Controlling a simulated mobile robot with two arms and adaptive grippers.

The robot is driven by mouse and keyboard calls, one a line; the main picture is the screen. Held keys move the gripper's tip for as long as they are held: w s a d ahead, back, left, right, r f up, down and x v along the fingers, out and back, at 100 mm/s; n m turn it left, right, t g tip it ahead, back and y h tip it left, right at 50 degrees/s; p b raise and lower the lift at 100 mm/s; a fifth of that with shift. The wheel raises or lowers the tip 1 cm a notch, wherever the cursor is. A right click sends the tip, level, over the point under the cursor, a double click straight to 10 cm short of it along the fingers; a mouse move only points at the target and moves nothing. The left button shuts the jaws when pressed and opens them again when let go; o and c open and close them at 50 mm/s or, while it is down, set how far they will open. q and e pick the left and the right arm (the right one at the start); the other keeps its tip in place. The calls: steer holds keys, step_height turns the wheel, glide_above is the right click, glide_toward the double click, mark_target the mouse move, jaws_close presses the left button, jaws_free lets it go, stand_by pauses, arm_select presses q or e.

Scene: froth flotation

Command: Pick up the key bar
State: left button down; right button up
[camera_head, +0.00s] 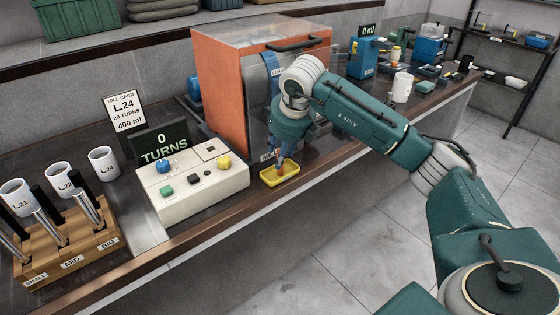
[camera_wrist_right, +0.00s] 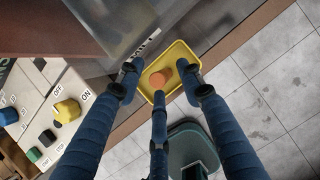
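A small yellow tray (camera_head: 268,182) sits at the bench's front edge, below the orange-sided mill cabinet; it also shows in the right wrist view (camera_wrist_right: 179,49). A round orange piece (camera_wrist_right: 158,79), which may be the end of the key bar, is in or above the tray; its lower part is hidden. My right gripper (camera_head: 281,160) points down over the tray. In the right wrist view its blue fingers (camera_wrist_right: 160,88) are spread, with the orange piece between the outer two and apart from them. My left gripper is not in view.
A control box (camera_head: 205,198) with coloured knobs stands left of the tray. A wooden rod rack (camera_head: 70,243) and white mugs (camera_head: 103,162) are further left. The cabinet (camera_head: 218,88) rises behind my right gripper. Blue equipment (camera_head: 362,58) and a white mug (camera_head: 401,88) stand right.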

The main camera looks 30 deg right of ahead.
steer(key=shift+c, duration=0.2)
jaws_close()
steer(key=shift+r, duration=0.1)
